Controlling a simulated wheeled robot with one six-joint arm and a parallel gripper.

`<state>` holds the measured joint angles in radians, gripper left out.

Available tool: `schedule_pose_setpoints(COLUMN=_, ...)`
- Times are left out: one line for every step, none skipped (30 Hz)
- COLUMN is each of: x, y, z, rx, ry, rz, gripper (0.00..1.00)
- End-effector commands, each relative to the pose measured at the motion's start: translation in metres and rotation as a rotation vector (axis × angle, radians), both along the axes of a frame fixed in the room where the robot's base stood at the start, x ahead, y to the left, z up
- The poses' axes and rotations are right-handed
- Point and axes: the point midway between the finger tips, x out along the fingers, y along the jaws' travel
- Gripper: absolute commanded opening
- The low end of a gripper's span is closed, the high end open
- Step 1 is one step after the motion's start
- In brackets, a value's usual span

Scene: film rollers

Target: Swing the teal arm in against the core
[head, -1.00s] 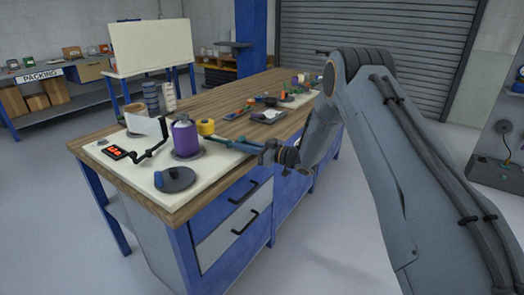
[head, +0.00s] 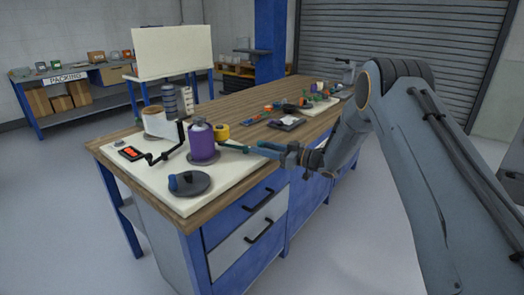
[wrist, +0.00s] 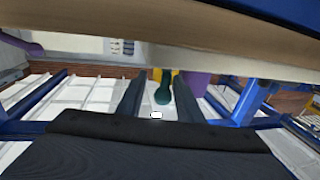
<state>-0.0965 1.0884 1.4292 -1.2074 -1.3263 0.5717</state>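The teal arm (head: 232,147) reaches right from beside the purple core (head: 202,143), which stands upright on a dark round base on the white mat. A yellow part (head: 221,131) sits just right of the core. My gripper (head: 259,149) is at the outer end of the teal arm, over the bench's front edge. In the wrist view, the arm's rounded teal end (wrist: 163,92) shows between my two dark fingers, with gaps on both sides. The fingers look open around it. Purple (wrist: 195,83) and yellow show behind. The arm's inner end is partly hidden.
A dark disc with a blue knob (head: 188,182) lies at the mat's front. A black crank (head: 167,148), a white roll (head: 158,121) and a red display (head: 131,153) stand left of the core. A black tray (head: 286,123) and small parts lie farther back. Bare wood separates the groups.

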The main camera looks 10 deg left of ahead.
Motion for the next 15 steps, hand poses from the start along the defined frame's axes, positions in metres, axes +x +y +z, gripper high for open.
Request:
schedule_pose_setpoints(x=-0.001, y=0.002, z=0.000, rx=0.001, ry=0.000, rz=0.002, gripper=0.32)
schedule_pose_setpoints(x=-0.001, y=0.003, z=0.000, rx=0.000, ry=0.001, rz=0.004, gripper=0.32)
schedule_pose_setpoints(x=-0.002, y=0.004, z=-0.001, rx=0.000, ry=0.001, rz=0.005, gripper=0.32)
schedule_pose_setpoints(x=-0.002, y=0.005, z=-0.001, rx=0.000, ry=0.002, rz=0.007, gripper=0.32)
schedule_pose_setpoints(x=-0.003, y=0.005, z=-0.002, rx=0.000, ry=0.002, rz=0.007, gripper=0.32)
schedule_pose_setpoints(x=-0.003, y=0.006, z=-0.002, rx=-0.001, ry=0.003, rz=0.008, gripper=0.32)
schedule_pose_setpoints(x=-0.003, y=0.006, z=-0.003, rx=-0.001, ry=0.003, rz=0.009, gripper=0.32)
schedule_pose_setpoints(x=-0.004, y=0.006, z=-0.003, rx=-0.001, ry=0.004, rz=0.009, gripper=0.32)
schedule_pose_setpoints(x=-0.004, y=0.005, z=-0.003, rx=-0.002, ry=0.005, rz=0.009, gripper=0.32)
schedule_pose_setpoints(x=-0.004, y=0.003, z=-0.003, rx=-0.002, ry=0.005, rz=0.008, gripper=0.32)
schedule_pose_setpoints(x=-0.005, y=0.001, z=-0.003, rx=-0.002, ry=0.005, rz=0.008, gripper=0.32)
schedule_pose_setpoints(x=-0.005, y=-0.003, z=-0.003, rx=-0.002, ry=0.005, rz=0.007, gripper=0.32)
schedule_pose_setpoints(x=-0.006, y=-0.007, z=-0.003, rx=-0.002, ry=0.005, rz=0.006, gripper=0.32)
schedule_pose_setpoints(x=-0.007, y=-0.011, z=-0.004, rx=-0.003, ry=0.004, rz=0.006, gripper=0.32)
schedule_pose_setpoints(x=-0.010, y=-0.017, z=-0.004, rx=-0.002, ry=0.005, rz=0.005, gripper=0.32)
